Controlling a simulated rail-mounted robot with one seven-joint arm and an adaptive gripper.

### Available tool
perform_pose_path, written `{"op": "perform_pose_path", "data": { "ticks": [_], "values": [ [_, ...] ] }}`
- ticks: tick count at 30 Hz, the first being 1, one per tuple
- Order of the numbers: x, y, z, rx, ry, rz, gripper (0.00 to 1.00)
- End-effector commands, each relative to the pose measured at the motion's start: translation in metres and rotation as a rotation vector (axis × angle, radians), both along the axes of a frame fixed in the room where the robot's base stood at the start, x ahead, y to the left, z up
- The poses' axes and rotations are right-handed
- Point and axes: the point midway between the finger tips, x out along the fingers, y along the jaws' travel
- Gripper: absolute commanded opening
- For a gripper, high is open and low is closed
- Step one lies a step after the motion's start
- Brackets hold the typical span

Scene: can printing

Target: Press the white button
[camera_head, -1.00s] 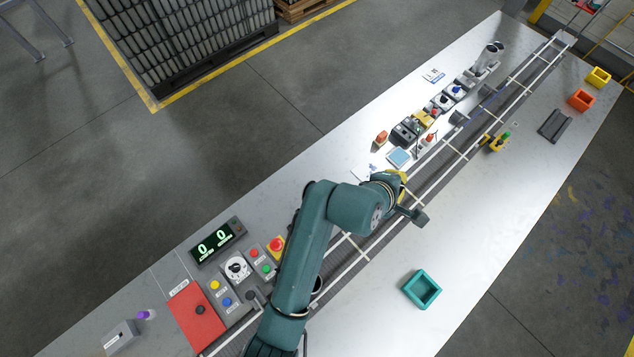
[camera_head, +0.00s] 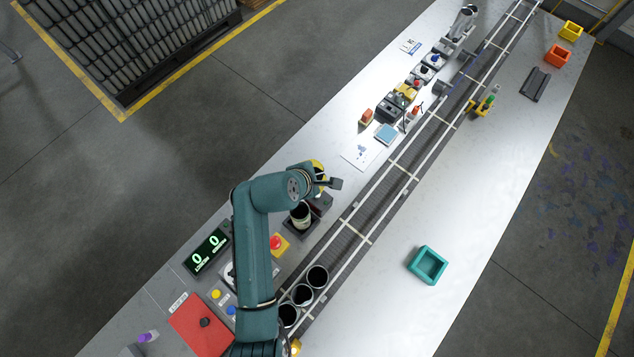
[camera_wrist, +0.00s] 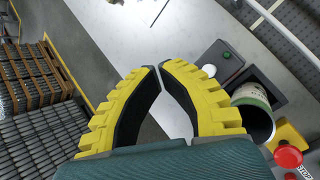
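A red mushroom button (camera_head: 276,242) sits on a yellow box. My arm hides part of the control panels. Several cans stand on the conveyor (camera_head: 345,238). A teal square container (camera_head: 428,264) is on the right. Small button boxes (camera_head: 424,72) line the far table.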

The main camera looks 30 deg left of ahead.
Motion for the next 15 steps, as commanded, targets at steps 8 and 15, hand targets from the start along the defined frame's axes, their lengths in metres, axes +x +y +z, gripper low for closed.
{"op": "perform_pose_path", "data": {
  "ticks": [8, 15],
  "values": [
    [0.0, 0.0, -0.032, 0.0, 0.001, -0.001, 0.0],
    [0.0, 0.0, -0.062, 0.001, -0.001, 0.0, 0.0]
  ]
}}
